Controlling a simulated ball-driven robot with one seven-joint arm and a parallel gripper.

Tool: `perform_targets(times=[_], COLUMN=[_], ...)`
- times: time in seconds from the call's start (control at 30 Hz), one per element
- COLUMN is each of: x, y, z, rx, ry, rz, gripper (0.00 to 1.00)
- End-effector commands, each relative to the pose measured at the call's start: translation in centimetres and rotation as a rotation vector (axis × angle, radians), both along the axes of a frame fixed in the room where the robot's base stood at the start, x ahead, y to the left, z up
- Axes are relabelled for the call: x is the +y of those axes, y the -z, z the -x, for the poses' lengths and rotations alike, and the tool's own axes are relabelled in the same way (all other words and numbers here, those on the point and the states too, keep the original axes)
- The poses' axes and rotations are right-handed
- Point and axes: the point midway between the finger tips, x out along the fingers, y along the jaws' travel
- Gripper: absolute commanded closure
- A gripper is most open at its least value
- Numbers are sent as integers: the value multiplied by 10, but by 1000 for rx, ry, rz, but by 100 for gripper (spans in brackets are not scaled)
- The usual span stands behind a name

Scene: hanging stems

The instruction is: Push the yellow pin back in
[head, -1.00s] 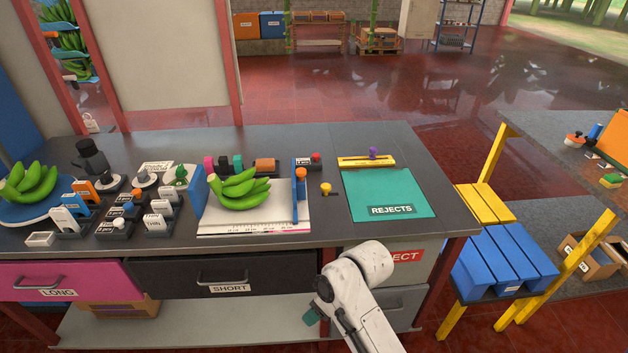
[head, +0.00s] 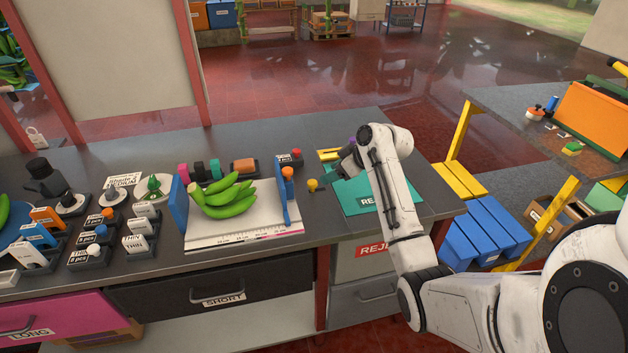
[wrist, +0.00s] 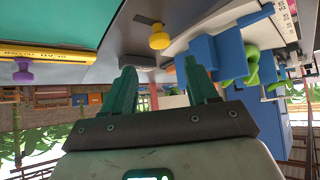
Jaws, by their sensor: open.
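The yellow pin (head: 312,185) has a round knob and stands on the bench between the measuring board and the green REJECTS mat (head: 352,199). It also shows in the wrist view (wrist: 159,37), beyond the fingertips, with a short stem. My gripper (wrist: 161,82) has green fingers spread apart with nothing between them. In the head view my gripper (head: 341,172) is just right of the pin, over the mat's left part, and its fingers are hard to make out. It does not touch the pin. How deep the pin sits is unclear.
Green bananas (head: 228,195) lie on the white measuring board (head: 240,232), with a blue stop (head: 287,200) close left of the pin. A red-knobbed block (head: 290,159) stands behind. A yellow bar (head: 328,155) lies at the mat's far edge, partly hidden by my arm.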

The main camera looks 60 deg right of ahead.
Motion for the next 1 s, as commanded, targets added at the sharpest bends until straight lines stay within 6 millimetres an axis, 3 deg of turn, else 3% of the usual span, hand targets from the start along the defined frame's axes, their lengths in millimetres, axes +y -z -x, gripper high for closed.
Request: perform_targets(times=[0.43,0.93,1.0], x=[-4,-4,-4], y=[52,61,61], z=[-52,-61,-61], rx=[2,1,1], ry=[0,1,1], rz=[0,1,1], gripper=[42,42,48])
